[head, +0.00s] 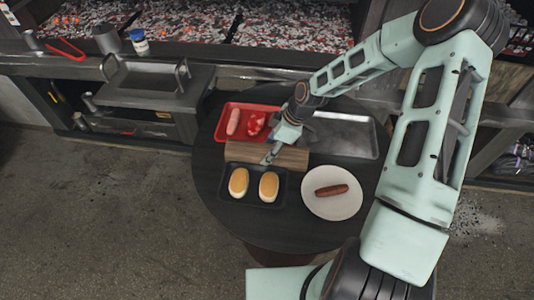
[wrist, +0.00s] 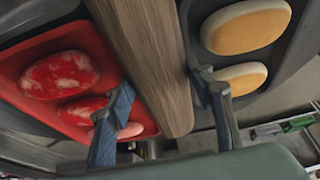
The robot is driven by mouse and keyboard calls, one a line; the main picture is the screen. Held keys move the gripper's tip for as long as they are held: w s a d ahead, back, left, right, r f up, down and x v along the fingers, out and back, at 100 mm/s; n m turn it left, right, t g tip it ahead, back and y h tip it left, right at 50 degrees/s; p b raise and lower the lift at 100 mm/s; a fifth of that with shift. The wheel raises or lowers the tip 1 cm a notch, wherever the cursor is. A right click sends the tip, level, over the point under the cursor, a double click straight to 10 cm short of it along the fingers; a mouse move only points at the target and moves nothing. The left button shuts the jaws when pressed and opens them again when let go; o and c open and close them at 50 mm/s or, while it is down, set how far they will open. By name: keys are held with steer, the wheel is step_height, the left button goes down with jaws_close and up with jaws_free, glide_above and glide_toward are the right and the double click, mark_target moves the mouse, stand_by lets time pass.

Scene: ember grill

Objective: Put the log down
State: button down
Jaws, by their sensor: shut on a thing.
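The log is a brown wooden beam (head: 292,157), held level between the red tray and the black tray in the head view. In the wrist view the log (wrist: 150,55) runs from the top edge down to the middle. My gripper (head: 270,153) is over the log in the head view. In the wrist view its two fingers (wrist: 162,92) are on either side of the log, shut on it near one end. I cannot tell whether the log touches the table or the tray rims.
A red tray (head: 219,134) holds a raw sausage and red meat. A black tray (head: 254,201) holds two buns. A white plate (head: 318,208) holds a cooked sausage. An empty metal tray (head: 345,135) is at right. All are on a round dark table (head: 280,230). A grill with embers (head: 180,20) is behind.

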mark_target(266, 147)
steer(key=shift+w+r, duration=0.1)
steer(key=shift+r, duration=0.45)
step_height(266, 147, up, 2)
steer(key=s+d+r, duration=0.1)
steer(key=r, duration=0.1)
steer(key=s+d+r, duration=0.2)
steer(key=r, duration=0.1)
steer(key=shift+s+d+r, duration=0.1)
steer(key=shift+s+r, duration=0.25)
steer(key=s+d+r, duration=0.4)
steer(key=s+d, duration=0.2)
steer(key=s, duration=0.1)
steer(key=shift+p, duration=0.4)
steer(key=shift+r, duration=0.15)
